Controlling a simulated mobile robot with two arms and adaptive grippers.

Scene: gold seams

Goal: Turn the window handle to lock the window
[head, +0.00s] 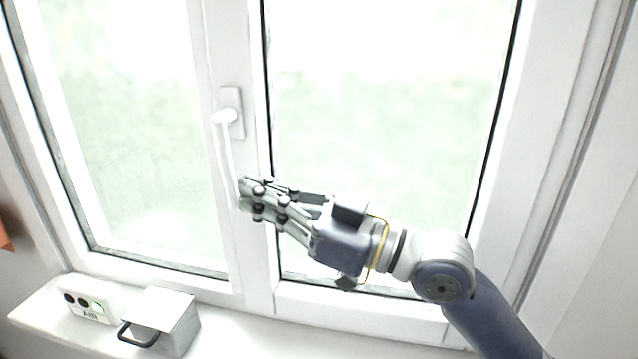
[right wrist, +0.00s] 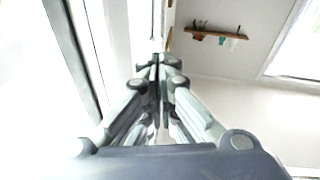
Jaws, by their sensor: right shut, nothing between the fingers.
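The white window handle (head: 226,150) is on the middle frame of the window. Its lever hangs down, close to vertical, from a base plate (head: 232,112). My right gripper (head: 243,195) is shut, with its fingertips at the lower end of the lever. The fingertips overlap the lever's tip, and I cannot tell if they touch it. The right wrist view also shows the shut fingers (right wrist: 157,65) with nothing between them. My left gripper is not in view.
A white box with round indicators (head: 88,303), one lit green, and a grey box with a black handle (head: 160,320) stand on the sill (head: 240,335) at the lower left. A shelf with small pots (right wrist: 212,34) shows on a wall in the right wrist view.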

